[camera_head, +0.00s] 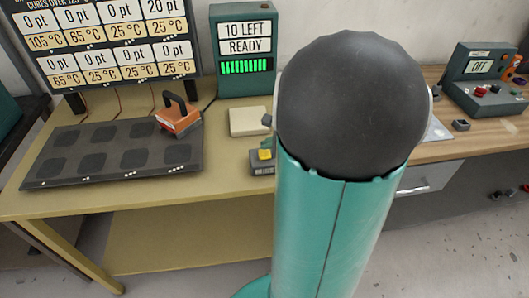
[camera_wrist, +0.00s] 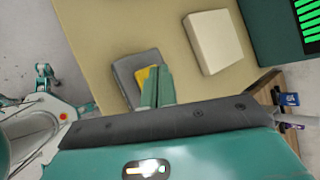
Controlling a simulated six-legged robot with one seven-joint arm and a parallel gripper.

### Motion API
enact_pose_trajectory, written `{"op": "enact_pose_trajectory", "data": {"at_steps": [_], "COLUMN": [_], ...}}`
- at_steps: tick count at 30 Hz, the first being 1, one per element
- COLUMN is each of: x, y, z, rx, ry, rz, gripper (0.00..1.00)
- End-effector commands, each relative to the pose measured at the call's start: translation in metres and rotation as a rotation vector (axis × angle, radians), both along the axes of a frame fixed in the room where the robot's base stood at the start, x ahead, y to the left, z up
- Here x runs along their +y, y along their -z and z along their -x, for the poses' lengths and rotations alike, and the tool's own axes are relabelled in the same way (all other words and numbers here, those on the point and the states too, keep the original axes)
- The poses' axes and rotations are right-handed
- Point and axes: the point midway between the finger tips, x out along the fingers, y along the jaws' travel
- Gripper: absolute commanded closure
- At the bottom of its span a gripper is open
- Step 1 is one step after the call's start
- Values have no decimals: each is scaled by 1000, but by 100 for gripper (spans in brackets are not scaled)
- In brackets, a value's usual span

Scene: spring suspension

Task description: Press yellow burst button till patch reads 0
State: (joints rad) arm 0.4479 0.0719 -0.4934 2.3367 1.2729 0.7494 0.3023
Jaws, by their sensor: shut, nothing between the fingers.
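The yellow button (camera_head: 265,154) sits on a small dark grey box (camera_head: 262,168) on the table, just left of my arm in the head view. In the wrist view the yellow button (camera_wrist: 141,74) shows on its grey box (camera_wrist: 124,72), partly covered by my green fingers. My gripper (camera_wrist: 158,72) is shut and empty, with its tips over or beside the button; I cannot tell if they touch it. The readout board (camera_head: 104,45) shows 20 pt over 25°C at top right; its other readable patches show 0 pt. A display (camera_head: 245,38) reads "10 LEFT READY" above a full green bar.
A dark mat (camera_head: 115,152) with several patches lies at left, an orange handled block (camera_head: 179,117) on its far right corner. A cream block (camera_head: 249,121) lies behind the button. A teal console (camera_head: 484,80) reading "OFF" stands at right. My arm hides the middle.

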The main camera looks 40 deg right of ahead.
Motion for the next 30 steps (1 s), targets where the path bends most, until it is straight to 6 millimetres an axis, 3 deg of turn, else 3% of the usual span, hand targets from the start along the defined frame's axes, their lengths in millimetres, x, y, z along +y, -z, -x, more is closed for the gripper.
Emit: {"op": "enact_pose_trajectory", "data": {"at_steps": [30], "x": [0], "y": [9], "z": [0], "rx": [0], "ry": [0], "rz": [0], "gripper": [100]}}
